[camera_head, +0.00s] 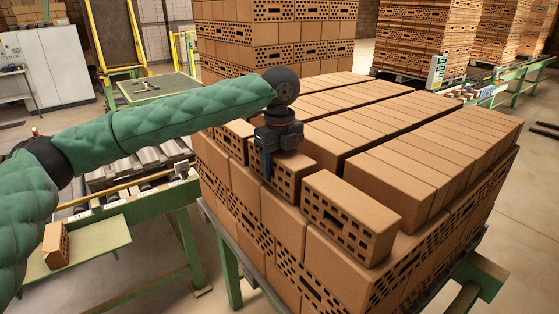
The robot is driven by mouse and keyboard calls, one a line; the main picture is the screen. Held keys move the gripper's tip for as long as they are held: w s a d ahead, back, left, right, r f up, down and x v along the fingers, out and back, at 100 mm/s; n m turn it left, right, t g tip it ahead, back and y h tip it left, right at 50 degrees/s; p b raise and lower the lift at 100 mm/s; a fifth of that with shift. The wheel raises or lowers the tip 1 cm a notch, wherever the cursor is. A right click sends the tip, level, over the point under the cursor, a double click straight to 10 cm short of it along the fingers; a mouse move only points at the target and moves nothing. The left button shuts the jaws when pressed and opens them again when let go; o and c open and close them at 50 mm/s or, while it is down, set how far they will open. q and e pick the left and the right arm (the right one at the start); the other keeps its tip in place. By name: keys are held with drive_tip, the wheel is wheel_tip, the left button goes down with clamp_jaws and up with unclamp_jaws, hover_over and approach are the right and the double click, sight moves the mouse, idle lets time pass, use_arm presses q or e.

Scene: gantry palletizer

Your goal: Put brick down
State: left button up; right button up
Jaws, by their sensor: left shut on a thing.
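My left gripper (272,165) reaches in from the left on its green-sleeved arm and points down over the near left side of the brick stack. It is shut on a brown perforated brick (290,180) at the stack's near edge. The gripper body hides part of this brick, and I cannot tell whether it rests fully on the layer below. Another perforated brick (352,215) sits to the right of it on the stack (335,282). My right gripper does not show.
The stack stands on a green-legged frame. A roller conveyor (135,170) lies to the left, with a single brick (56,245) on a green shelf (90,245). A taller brick stack (275,35) rises behind. Open floor shows at the right.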

use_arm(q)
drive_tip(key=shift+s, duration=0.15)
drive_tip(key=o, duration=1.8)
drive_tip(key=shift+f, duration=0.15)
drive_tip(key=shift+c, duration=0.2)
